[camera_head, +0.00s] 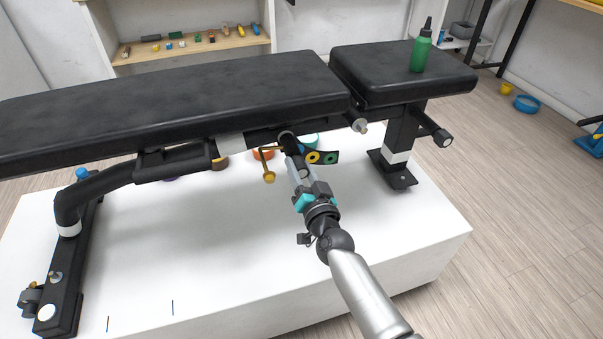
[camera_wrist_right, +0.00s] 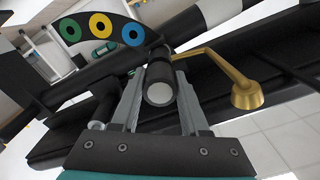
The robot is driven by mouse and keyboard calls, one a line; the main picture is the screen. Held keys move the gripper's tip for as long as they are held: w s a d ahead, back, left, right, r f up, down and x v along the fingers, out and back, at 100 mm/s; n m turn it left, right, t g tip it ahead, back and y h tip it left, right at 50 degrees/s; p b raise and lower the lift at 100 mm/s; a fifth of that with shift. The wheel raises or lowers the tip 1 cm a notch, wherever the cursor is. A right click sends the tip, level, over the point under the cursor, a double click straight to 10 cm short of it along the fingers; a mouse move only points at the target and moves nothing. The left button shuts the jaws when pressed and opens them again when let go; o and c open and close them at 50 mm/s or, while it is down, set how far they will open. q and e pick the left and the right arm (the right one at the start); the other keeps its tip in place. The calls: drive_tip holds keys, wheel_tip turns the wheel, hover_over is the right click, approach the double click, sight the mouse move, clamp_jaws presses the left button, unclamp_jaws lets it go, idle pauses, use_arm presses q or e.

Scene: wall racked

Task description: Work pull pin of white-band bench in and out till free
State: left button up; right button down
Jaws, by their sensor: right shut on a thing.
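The white-band bench (camera_head: 180,100) stands on a white platform, with black pads and white bands on its frame and legs. My right gripper (camera_head: 292,150) reaches up under the bench frame near the gap between the two pads. In the right wrist view its fingers (camera_wrist_right: 158,95) are shut on the pull pin (camera_wrist_right: 159,85), a black cylinder with a pale round end. The pin's inner end is hidden. A brass lever (camera_wrist_right: 240,85) sits right of the pin in the wrist view. My left gripper is not in view.
A curved black plate with coloured rings (camera_head: 322,157) is beside the gripper. A green bottle (camera_head: 421,50) stands on the short pad. The white platform (camera_head: 230,240) is mostly clear in front. A shelf with small items (camera_head: 190,45) is behind.

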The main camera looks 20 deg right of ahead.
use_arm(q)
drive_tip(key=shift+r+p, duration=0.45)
use_arm(e)
drive_tip(key=shift+s, duration=1.1)
drive_tip(key=shift+c, duration=1.6)
unclamp_jaws()
drive_tip(key=shift+s, duration=0.4)
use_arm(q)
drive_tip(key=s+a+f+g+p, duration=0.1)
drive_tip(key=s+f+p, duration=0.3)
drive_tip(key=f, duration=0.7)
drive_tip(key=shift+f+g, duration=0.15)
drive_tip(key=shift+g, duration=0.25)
use_arm(e)
approach(302, 174)
drive_tip(key=shift+s+d, duration=0.1)
drive_tip(key=shift+s, duration=2.8)
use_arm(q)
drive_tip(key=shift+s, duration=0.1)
